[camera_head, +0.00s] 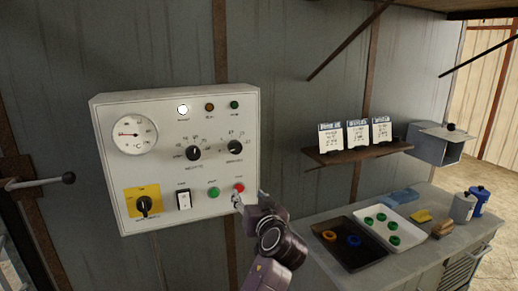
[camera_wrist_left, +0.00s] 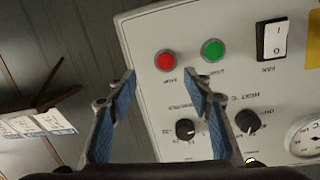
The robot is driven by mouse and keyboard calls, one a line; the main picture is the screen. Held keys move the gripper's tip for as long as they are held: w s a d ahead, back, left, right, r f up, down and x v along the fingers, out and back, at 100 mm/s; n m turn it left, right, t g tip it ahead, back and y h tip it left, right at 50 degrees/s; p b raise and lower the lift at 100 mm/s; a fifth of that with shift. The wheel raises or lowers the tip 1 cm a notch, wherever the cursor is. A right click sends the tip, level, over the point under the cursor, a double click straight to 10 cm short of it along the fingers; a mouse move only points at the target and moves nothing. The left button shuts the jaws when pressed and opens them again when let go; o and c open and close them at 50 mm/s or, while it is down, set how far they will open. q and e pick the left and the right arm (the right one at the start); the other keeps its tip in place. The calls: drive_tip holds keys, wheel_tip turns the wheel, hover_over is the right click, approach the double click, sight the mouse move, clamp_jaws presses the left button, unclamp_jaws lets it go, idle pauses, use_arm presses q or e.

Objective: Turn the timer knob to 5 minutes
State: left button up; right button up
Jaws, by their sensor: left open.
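The white control panel (camera_head: 178,205) is on the metal wall. Its right black knob (camera_head: 235,146), over a label that seems to be for minutes, looks like the timer knob; its exact setting is too small to read. It also shows in the left wrist view (camera_wrist_left: 185,129), upside down, beyond the fingers. The similar heat knob (camera_head: 194,153) is to its left. My left gripper (camera_head: 238,201) is in front of the panel's lower right corner, below the timer knob. In the left wrist view its blue-padded fingers (camera_wrist_left: 163,83) are apart with nothing between them. My right gripper is not seen.
Near the left gripper are a red button (camera_head: 239,187) and a green button (camera_head: 214,192). A white rocker switch (camera_head: 183,199), a yellow rotary switch (camera_head: 144,203) and a dial gauge (camera_head: 135,134) are farther left. A bench with trays (camera_head: 350,262) stands at right.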

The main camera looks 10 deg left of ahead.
sight(237, 149)
use_arm(q)
drive_tip(key=s+r+n+y, duration=0.2)
drive_tip(key=s+r+n, duration=0.1)
drive_tip(key=r, duration=0.9)
drive_tip(key=shift+t, duration=0.3)
drive_tip(key=p+x, duration=0.1)
drive_tip(key=x, duration=0.1)
drive_tip(key=p+x, duration=0.1)
drive_tip(key=x, duration=0.1)
drive_tip(key=p+x, duration=0.2)
drive_tip(key=shift+w+r, duration=0.2)
drive_tip(key=shift+r, duration=0.2)
drive_tip(key=shift+w+a+f, duration=0.15)
drive_tip(key=shift+w+a, duration=0.15)
drive_tip(key=shift+w, duration=0.2)
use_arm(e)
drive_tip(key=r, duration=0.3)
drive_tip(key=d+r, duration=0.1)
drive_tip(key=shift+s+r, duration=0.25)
use_arm(q)
drive_tip(key=shift+c, duration=0.5)
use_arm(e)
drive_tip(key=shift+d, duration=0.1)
use_arm(q)
drive_tip(key=c, duration=1)
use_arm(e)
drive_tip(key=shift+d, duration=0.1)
